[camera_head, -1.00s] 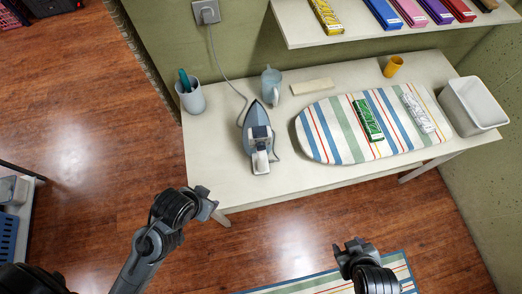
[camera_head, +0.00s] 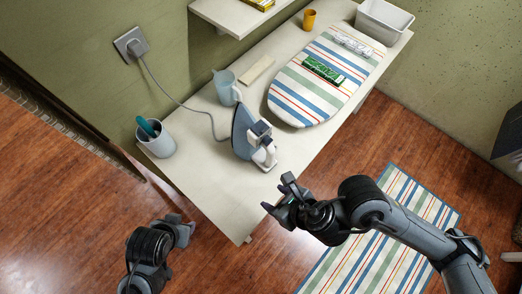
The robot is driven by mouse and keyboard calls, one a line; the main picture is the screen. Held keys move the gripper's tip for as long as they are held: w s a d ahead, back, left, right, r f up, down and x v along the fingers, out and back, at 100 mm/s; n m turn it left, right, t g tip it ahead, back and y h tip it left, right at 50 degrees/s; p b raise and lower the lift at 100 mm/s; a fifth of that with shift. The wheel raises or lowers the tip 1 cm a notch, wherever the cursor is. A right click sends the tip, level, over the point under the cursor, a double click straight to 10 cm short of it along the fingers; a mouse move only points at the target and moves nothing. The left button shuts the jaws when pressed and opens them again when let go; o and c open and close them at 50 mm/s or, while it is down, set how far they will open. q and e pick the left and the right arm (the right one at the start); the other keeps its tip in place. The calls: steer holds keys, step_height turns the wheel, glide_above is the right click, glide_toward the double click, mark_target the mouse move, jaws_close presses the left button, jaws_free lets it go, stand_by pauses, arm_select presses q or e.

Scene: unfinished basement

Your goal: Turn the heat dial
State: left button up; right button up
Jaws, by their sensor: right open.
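The iron (camera_head: 250,135) is blue-grey with a white and dark handle part and stands on the white table (camera_head: 205,180). Its heat dial is too small to make out. Its cord runs to a wall socket (camera_head: 131,44). My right gripper (camera_head: 275,198) is open and empty, in front of the table edge and a little below the iron in the picture, apart from it. My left gripper (camera_head: 185,228) is at the lower left, over the floor and apart from the table. Its fingers are too unclear to tell open from shut.
A striped ironing board (camera_head: 290,108) carries a green box (camera_head: 324,70) and a white item (camera_head: 353,43). A light blue jug (camera_head: 226,88), a cup with a teal-handled item (camera_head: 157,143), and a pale block (camera_head: 258,71) stand near the iron. A striped rug (camera_head: 345,265) lies on the floor.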

mark_target(270, 143)
steer(key=w+d+r+t+h, duration=0.1)
steer(key=w+d+r+t, duration=0.25)
steer(key=w+r, duration=0.4)
steer(key=shift+n+g, duration=0.25)
steer(key=shift+n, duration=0.15)
steer(key=b+x, duration=0.3)
steer(key=x, duration=0.6)
steer(key=shift+w+f+b, duration=0.2)
steer(key=shift+w+b, duration=0.1)
steer(key=shift+w, duration=0.1)
steer(key=shift+x, duration=0.95)
